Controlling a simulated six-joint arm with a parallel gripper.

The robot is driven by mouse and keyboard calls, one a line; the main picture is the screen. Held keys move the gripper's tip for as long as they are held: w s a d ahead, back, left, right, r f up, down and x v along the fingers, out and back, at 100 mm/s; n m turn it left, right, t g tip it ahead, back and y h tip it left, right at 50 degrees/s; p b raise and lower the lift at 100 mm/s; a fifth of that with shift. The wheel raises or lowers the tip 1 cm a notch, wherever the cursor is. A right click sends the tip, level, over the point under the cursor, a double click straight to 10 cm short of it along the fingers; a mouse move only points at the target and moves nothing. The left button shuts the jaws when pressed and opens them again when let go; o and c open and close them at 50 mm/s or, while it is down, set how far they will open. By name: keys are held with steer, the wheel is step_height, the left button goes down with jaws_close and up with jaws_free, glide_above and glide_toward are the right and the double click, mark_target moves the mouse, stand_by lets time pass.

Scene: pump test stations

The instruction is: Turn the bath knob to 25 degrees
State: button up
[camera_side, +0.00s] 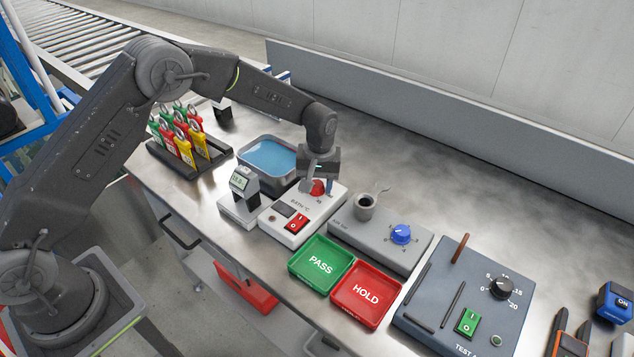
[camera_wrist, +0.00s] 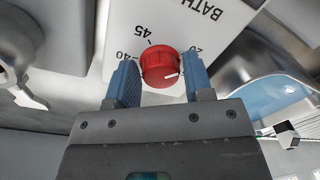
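The red bath knob (camera_side: 318,187) sits on the white bath control unit (camera_side: 270,225), partly hidden by my gripper in the side view. In the wrist view the knob (camera_wrist: 160,62) shows between my fingers, with a white mark on its lower right side. Printed numbers 45, 40 and 20 show around it; other numbers are hidden. My gripper (camera_wrist: 161,78) has one blue-padded finger on each side of the knob. The fingers look apart, with narrow gaps to the knob; contact is hard to tell.
A water bath (camera_side: 268,157) stands behind the unit, and a small display device (camera_side: 240,185) stands left. A red switch (camera_side: 297,222) is on the unit's front. A grey box with a blue knob (camera_side: 401,234), a small cup (camera_side: 365,206) and PASS (camera_side: 320,263) and HOLD (camera_side: 366,294) trays are nearby.

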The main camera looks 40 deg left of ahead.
steer(key=c, duration=0.6)
steer(key=shift+m, duration=0.3)
steer(key=m, duration=1)
steer(key=shift+a+r+t, duration=0.1)
steer(key=shift+t, duration=0.2)
steer(key=o, duration=0.9)
steer(key=shift+o, duration=0.2)
